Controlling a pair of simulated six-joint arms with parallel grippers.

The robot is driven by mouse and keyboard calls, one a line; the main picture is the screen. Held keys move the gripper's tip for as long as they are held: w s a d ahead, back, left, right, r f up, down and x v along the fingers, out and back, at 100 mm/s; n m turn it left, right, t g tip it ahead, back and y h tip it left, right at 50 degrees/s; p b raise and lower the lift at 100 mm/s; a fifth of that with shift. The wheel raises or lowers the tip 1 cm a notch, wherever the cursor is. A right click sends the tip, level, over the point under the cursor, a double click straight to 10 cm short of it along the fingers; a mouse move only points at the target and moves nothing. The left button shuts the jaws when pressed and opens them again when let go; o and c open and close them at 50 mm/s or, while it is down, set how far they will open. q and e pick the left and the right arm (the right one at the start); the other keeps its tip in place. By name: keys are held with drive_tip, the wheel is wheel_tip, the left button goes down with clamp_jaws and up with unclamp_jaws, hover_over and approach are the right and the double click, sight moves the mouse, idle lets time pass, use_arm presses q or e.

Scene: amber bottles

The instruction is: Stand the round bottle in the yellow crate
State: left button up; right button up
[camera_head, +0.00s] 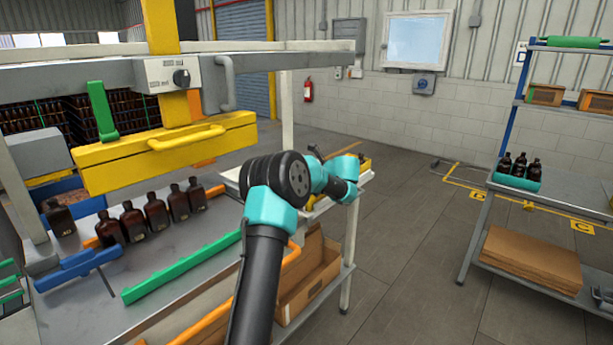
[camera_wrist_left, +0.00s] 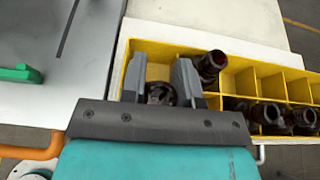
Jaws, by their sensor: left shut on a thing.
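In the left wrist view the yellow crate (camera_wrist_left: 166,46) lies under my left gripper (camera_wrist_left: 160,68), divided into compartments. The gripper is shut on a dark round bottle (camera_wrist_left: 160,93), of which I see mainly the top between the fingers. The bottle is at the crate's left end; its base is hidden, so I cannot tell whether it touches the crate floor. In the head view a small part of the yellow crate (camera_head: 366,164) shows behind my left arm; the gripper and held bottle are not clear there. My right gripper is not in view.
Another brown bottle (camera_wrist_left: 210,64) stands in the crate just right of the gripper, with several more dark bottles (camera_wrist_left: 270,116) along the near row. Some far-row compartments (camera_wrist_left: 270,75) look empty. A row of brown bottles (camera_head: 156,212) stands on the bench at left.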

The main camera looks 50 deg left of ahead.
use_arm(q)
drive_tip(key=shift+f, duration=1.35)
drive_tip(key=o, duration=1)
drive_tip(key=shift+o, duration=0.2)
drive_tip(key=shift+f, duration=0.1)
drive_tip(key=v, duration=1.7)
drive_tip(key=shift+d, duration=0.2)
drive_tip(key=shift+w, duration=0.1)
